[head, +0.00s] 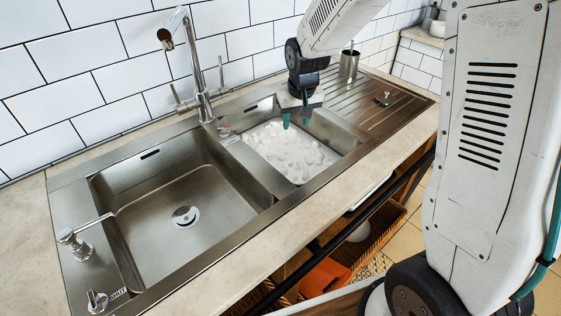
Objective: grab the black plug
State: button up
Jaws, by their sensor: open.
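A small dark piece with a short upright knob (383,99) sits on the ribbed drainboard at the right of the sink. It may be the black plug, but it is too small to be sure. My gripper (296,120) points down over the smaller right basin, left of this dark piece and apart from it. Its two teal fingertips are spread, with nothing seen between them. The drain of the large left basin holds a shiny round fitting (185,216).
The right basin is filled with white lumpy stuff (290,150). A tall faucet (194,70) stands behind the basins. A metal cup (349,64) stands at the drainboard's back. A soap dispenser (75,243) is at front left. Open shelves with baskets (380,230) lie below.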

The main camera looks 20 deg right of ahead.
send_near(280, 156)
jog(key=shift+t, duration=0.3)
jog(key=x, duration=0.9)
jog(key=shift+s, duration=0.2)
grip_shut()
